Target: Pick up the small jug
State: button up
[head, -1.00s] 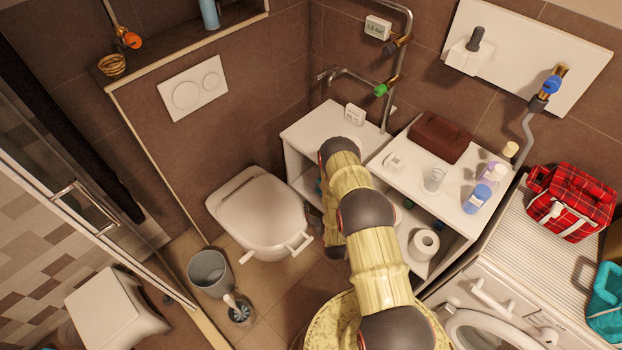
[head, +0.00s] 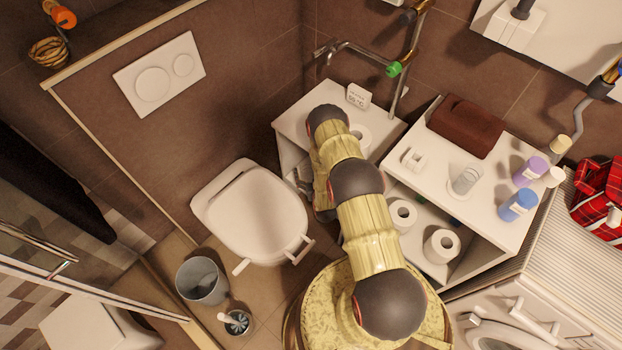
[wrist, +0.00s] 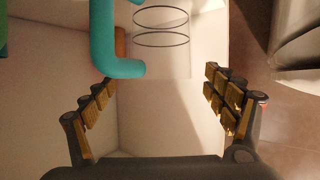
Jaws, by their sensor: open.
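In the wrist view, a teal curved bar (wrist: 119,62) like a handle stands just beyond my fingers. Beside it are two thin dark rings (wrist: 160,41) on a clear, see-through body. These may be the small jug, but the top is cut off by the frame and I cannot be sure. My gripper (wrist: 160,85) is open and empty, its fingers spread to either side, short of the teal bar. It is at a white compartment. In the head view my arm covers most of the gripper and the jug is not visible.
White walls (wrist: 40,110) of the compartment lie close to my left finger. A green object (wrist: 3,35) is at the left edge. The toilet (head: 262,215) stands left of my arm. The shelf unit on the right holds toilet rolls (head: 441,245), a clear glass (head: 467,179) and bottles (head: 518,204).

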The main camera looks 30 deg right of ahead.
aim_at(307, 161)
jog(key=b+x, duration=0.2)
jog(key=x, duration=0.1)
jog(key=shift+w+f, duration=0.15)
jog(key=shift+f, duration=0.35)
jog(key=shift+w+d+f, duration=0.1)
jog(key=shift+w, duration=0.3)
jog(key=shift+c, duration=0.4)
jog(key=c, duration=1.5)
jog(key=shift+c, duration=0.6)
